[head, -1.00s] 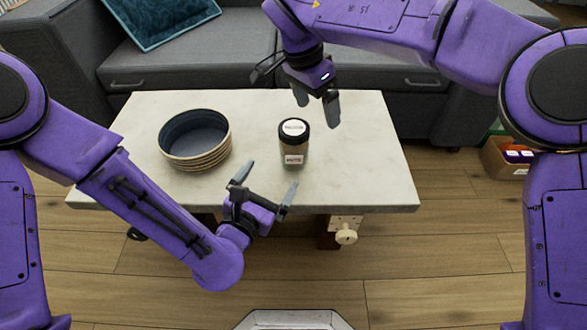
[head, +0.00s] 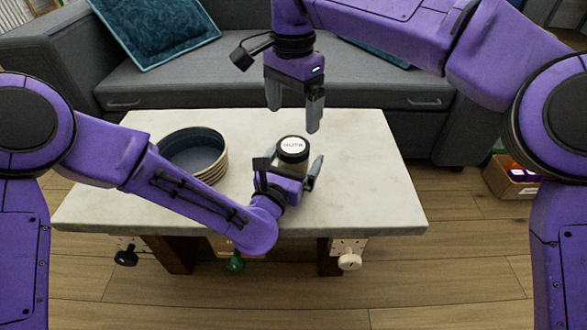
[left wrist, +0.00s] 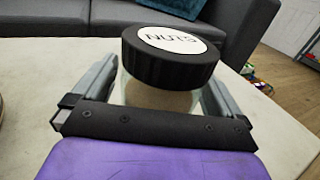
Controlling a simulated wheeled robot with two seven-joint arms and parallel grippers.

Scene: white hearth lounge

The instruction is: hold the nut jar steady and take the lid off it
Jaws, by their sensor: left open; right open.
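The nut jar (head: 292,169) stands upright on the pale table (head: 365,190), with its black lid (head: 292,149) on and a white label on top. My left gripper (head: 291,166) is low at the jar, with one finger on each side of the body below the lid. In the left wrist view the lid (left wrist: 165,60) is large and the clear jar body (left wrist: 158,97) sits between the open fingers; the purple palm hides its lower part. My right gripper (head: 294,114) is open, pointing down above and just behind the lid, apart from it.
A stack of dark-blue-lined bowls (head: 196,152) stands left of the jar, close behind my left arm. The table's right side is clear. A grey sofa (head: 400,95) stands behind the table. A cardboard box (head: 512,185) sits on the floor at right.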

